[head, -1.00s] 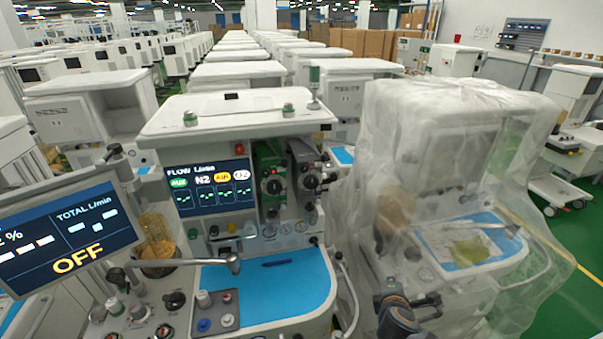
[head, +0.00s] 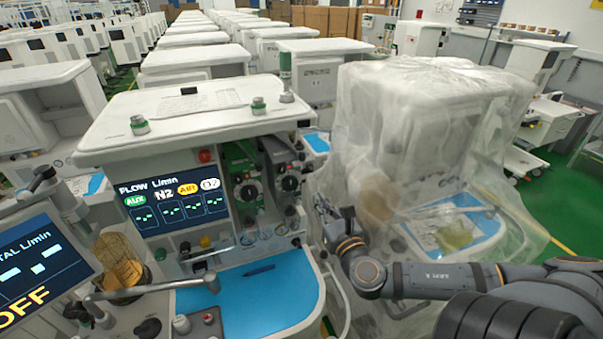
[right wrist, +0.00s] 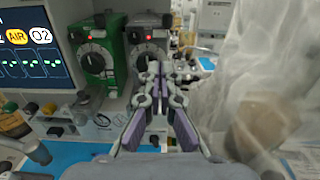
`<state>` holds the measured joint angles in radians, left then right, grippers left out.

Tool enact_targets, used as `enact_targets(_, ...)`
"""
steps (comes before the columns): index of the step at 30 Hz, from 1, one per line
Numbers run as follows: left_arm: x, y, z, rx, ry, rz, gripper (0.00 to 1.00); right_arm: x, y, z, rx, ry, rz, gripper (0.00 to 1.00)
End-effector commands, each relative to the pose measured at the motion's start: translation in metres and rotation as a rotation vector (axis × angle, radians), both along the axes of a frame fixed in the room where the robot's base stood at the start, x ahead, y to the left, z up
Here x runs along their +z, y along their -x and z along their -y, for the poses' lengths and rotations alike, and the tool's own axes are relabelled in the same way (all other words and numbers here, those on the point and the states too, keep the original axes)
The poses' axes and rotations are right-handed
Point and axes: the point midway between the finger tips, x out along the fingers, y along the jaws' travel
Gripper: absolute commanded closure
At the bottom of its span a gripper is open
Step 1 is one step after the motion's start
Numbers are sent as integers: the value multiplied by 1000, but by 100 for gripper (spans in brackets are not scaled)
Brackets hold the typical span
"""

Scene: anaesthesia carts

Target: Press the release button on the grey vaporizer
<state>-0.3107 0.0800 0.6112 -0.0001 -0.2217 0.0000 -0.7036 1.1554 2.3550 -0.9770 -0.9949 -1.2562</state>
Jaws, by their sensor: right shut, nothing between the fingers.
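The grey vaporizer (head: 281,168) stands on the front of the machine, right of the green vaporizer (head: 241,176). It has a dark round dial and a small red light. In the right wrist view the grey vaporizer (right wrist: 147,35) is straight ahead, partly hidden behind my fingers. My right gripper (head: 322,208) is shut and empty, in front and to the right of the grey vaporizer. Its fingertips (right wrist: 153,70) overlap the dial area in the wrist view; I cannot tell whether they touch. The release button is not clearly distinguishable. My left gripper is not in view.
A plastic-covered machine (head: 430,140) stands close on the right, beside my right arm. The blue work surface (head: 240,305) with a pen lies below the vaporizers. A flow display (head: 175,207) is to their left, and a monitor (head: 35,265) is at far left.

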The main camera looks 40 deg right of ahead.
Motion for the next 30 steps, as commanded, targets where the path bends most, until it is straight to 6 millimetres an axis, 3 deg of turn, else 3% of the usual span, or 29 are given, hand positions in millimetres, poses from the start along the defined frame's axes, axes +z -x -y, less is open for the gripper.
enact_targets(6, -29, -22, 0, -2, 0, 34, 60, -4, -39, 10, -4, -5, 9, 100)
enact_targets(11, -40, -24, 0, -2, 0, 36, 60, 0, -69, 17, -4, -11, 11, 100)
enact_targets(21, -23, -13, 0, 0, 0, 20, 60, 8, -117, 29, -3, -6, 4, 100)
enact_targets(30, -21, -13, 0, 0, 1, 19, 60, 5, -128, 31, 0, -2, 0, 100)
